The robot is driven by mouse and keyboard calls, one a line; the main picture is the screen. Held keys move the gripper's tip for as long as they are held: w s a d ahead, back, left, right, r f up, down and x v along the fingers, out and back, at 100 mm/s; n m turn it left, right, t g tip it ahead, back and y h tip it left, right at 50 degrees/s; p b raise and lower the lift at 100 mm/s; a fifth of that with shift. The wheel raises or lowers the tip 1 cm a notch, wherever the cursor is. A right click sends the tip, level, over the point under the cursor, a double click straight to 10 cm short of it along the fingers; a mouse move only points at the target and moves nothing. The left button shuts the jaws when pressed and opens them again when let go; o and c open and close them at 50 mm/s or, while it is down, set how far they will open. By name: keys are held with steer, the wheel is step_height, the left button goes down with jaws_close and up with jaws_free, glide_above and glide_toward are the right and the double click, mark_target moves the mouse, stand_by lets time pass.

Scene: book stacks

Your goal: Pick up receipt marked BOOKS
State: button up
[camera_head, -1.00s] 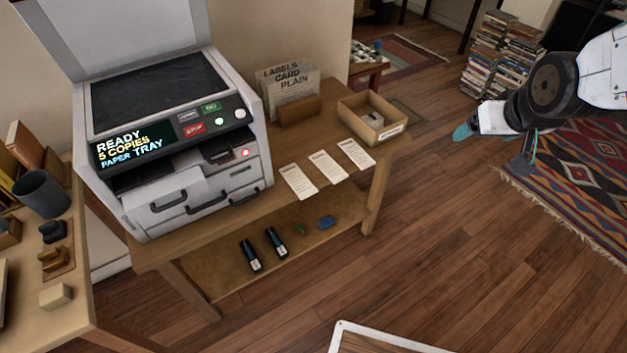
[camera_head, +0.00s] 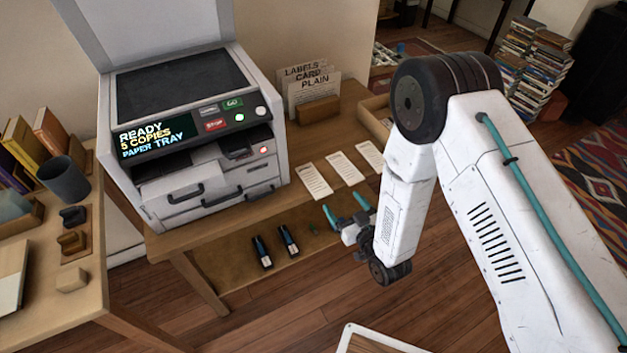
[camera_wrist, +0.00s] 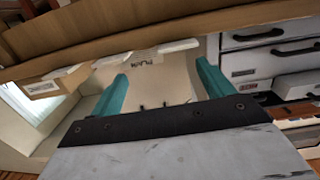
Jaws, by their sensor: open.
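Three white paper slips lie in a row on the wooden table beside the copier: a left slip (camera_head: 313,180), a middle slip (camera_head: 345,168) and a right slip (camera_head: 370,156). Their print is too small to tell which is marked BOOKS. My gripper (camera_head: 346,213) is open and empty, with teal fingers apart. In the head view it appears just in front of the table's front edge, below the slips. In the wrist view my gripper (camera_wrist: 160,85) shows both fingers spread, with nothing between them.
A grey copier (camera_head: 190,130) stands left of the slips. A card holder (camera_head: 318,112) and a wooden box (camera_head: 375,118), partly hidden by my arm, stand behind. The lower shelf (camera_head: 235,262) holds two dark bottles. A side table (camera_head: 85,295) is at left.

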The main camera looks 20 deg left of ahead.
steer(key=s+f, duration=0.2)
steer(key=s, duration=0.1)
steer(key=y, duration=0.1)
glide_toward(313, 180)
steer(key=shift+f+x, duration=0.2)
steer(key=shift+x, duration=1.1)
steer(key=c, duration=1.1)
